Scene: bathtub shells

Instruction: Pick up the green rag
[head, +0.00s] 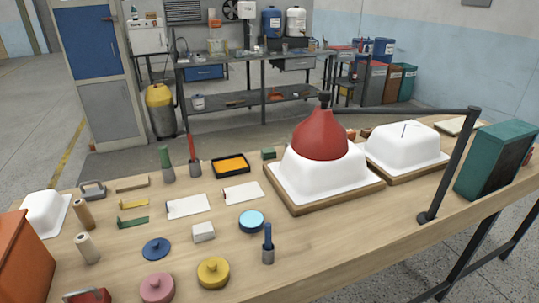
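In the head view, no thing shows clearly as a green rag. A small dark green piece (269,153) lies at the table's back edge, left of the red-topped white shell; it is too small to tell whether it is cloth. A large dark green box (497,158) stands at the table's right end. Neither of my grippers is in view, and nothing touches these green things.
The wooden table (330,235) bears a white shell (292,180) under a red hood (321,136), and another white shell (405,150). A black bent pole (447,165) rises at the right. Jars, discs and cards crowd the left. The front middle is clear.

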